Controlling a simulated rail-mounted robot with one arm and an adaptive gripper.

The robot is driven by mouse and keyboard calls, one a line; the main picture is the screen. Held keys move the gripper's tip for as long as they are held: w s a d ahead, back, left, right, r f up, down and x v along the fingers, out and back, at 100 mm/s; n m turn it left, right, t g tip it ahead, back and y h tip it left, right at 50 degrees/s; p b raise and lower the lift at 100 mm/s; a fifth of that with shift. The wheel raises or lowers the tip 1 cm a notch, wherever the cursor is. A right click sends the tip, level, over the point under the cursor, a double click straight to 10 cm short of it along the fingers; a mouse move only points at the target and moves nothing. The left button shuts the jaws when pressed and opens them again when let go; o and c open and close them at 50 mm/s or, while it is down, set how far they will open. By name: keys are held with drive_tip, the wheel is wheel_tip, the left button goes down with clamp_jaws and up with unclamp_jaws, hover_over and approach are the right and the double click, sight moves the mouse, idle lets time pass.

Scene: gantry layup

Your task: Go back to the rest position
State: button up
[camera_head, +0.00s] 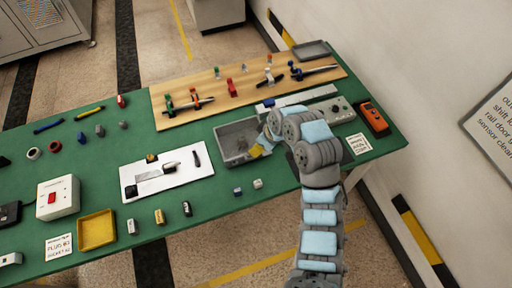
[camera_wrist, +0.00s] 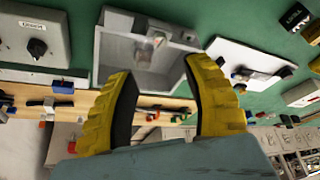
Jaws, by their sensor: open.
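My gripper (camera_wrist: 163,100) shows in the wrist view as two yellow ribbed fingers standing apart, with nothing between them. In the head view my gripper (camera_head: 259,146) is over the right part of a grey open bin (camera_head: 230,157), and my arm hides the bin's right side. In the wrist view the grey bin (camera_wrist: 110,45) lies beyond the fingertips, and some small items, too blurred to name, show inside it. No marked rest position shows in either view.
A green table (camera_head: 215,190) carries a wooden board (camera_head: 200,93) with clamps, a white plate (camera_head: 175,178), a yellow tray (camera_head: 97,230), a white box with a red switch (camera_head: 57,197) and an orange device (camera_head: 374,118). A wall stands close at the right.

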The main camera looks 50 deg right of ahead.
drive_tip(key=shift+s+r, duration=0.3)
drive_tip(key=shift+r, duration=0.3)
drive_tip(key=shift+w, duration=0.1)
